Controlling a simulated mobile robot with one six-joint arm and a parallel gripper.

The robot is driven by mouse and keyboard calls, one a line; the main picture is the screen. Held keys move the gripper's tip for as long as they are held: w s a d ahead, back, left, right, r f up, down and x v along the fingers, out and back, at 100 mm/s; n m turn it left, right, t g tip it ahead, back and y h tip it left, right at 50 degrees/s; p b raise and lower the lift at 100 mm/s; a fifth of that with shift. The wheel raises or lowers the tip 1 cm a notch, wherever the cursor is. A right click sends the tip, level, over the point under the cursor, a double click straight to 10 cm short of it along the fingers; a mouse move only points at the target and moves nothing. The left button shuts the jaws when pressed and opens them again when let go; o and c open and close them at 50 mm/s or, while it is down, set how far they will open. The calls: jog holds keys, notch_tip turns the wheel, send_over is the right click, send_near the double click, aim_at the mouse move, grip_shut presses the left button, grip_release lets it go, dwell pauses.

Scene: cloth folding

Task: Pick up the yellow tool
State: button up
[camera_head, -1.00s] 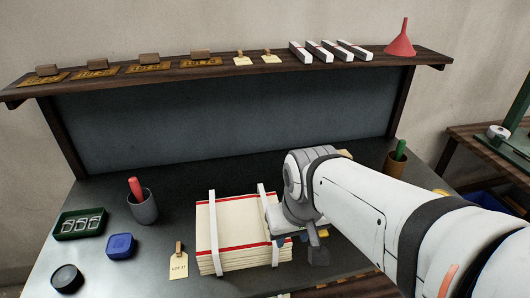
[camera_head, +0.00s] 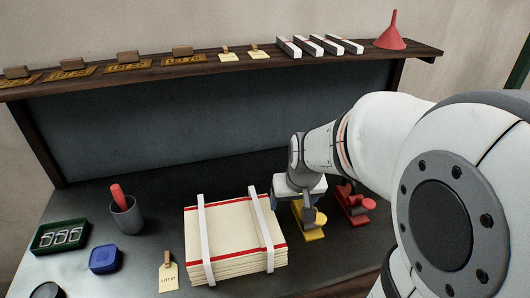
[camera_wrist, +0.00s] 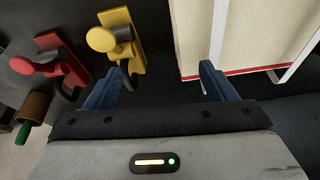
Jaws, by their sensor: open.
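The yellow tool (camera_head: 313,233) lies on the dark table just right of the cloth stack, partly hidden by my gripper in the head view. In the wrist view the yellow tool (camera_wrist: 128,52) is at the upper left, with a round yellow knob and a dark grey part. My gripper (camera_wrist: 157,82) is open and empty, its two blue fingers apart. The yellow tool lies beyond the left finger, not between the fingers. In the head view my gripper (camera_head: 298,205) is above the table beside the tool.
A similar red tool (camera_head: 352,203) lies just right of the yellow one. The stack of cream cloth (camera_head: 235,240) with white straps is close on the left. A grey cup (camera_head: 127,217), blue box (camera_head: 104,260) and green tray (camera_head: 60,236) stand farther left. A shelf (camera_head: 220,66) runs behind.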

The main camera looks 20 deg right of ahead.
jog(key=shift+m+t+h, duration=0.3)
jog(key=shift+m, duration=0.2)
jog(key=w+d+f, duration=0.1)
jog(key=d+f, duration=0.1)
jog(key=w+d+f, duration=0.4)
jog(key=d, duration=0.1)
jog(key=shift+w+b, duration=0.2)
jog(key=shift+b, duration=0.15)
jog(key=shift+w+d+f, duration=0.15)
jog(key=shift+f, duration=0.1)
jog(key=shift+x, duration=3.6)
jog(key=shift+r, duration=0.15)
grip_shut()
